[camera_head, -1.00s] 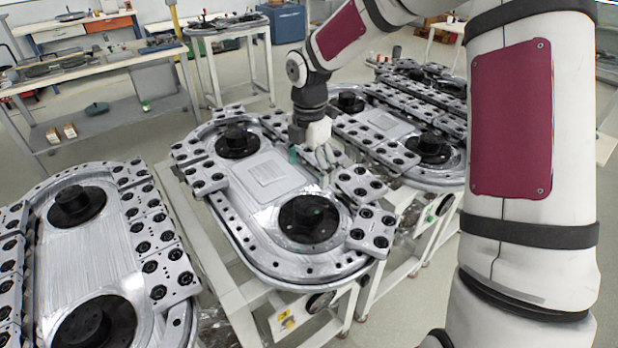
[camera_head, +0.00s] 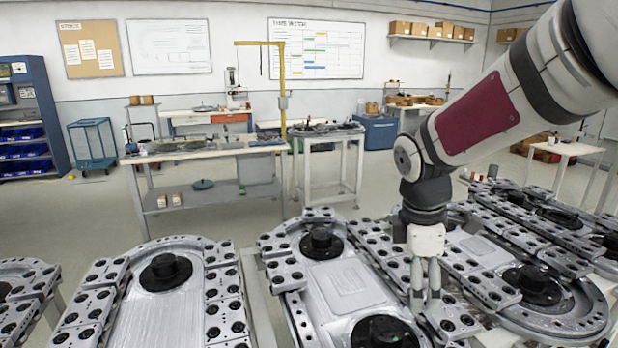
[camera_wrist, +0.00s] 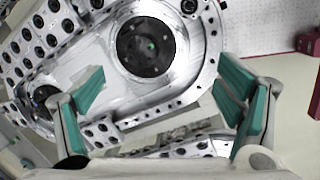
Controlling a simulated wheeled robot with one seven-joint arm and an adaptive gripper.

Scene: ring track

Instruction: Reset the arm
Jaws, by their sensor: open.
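My gripper (camera_head: 425,310) hangs from my arm at the right of the head view, pointing down over the right edge of the middle ring track (camera_head: 345,285). In the wrist view my gripper (camera_wrist: 162,100) has its two green-padded fingers spread wide with nothing between them. Beyond the fingers the wrist view shows a ring track plate with a black round hub (camera_wrist: 146,46) and carriage blocks with black rollers. The gripper appears apart from the track, though the exact height is hard to tell.
Other ring tracks stand to the left (camera_head: 150,310) and right (camera_head: 560,300), close together. Behind them are a workbench (camera_head: 205,150), a small table (camera_head: 325,133), a yellow post (camera_head: 283,90) and a blue cabinet (camera_head: 380,132). Open floor lies between the tracks and benches.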

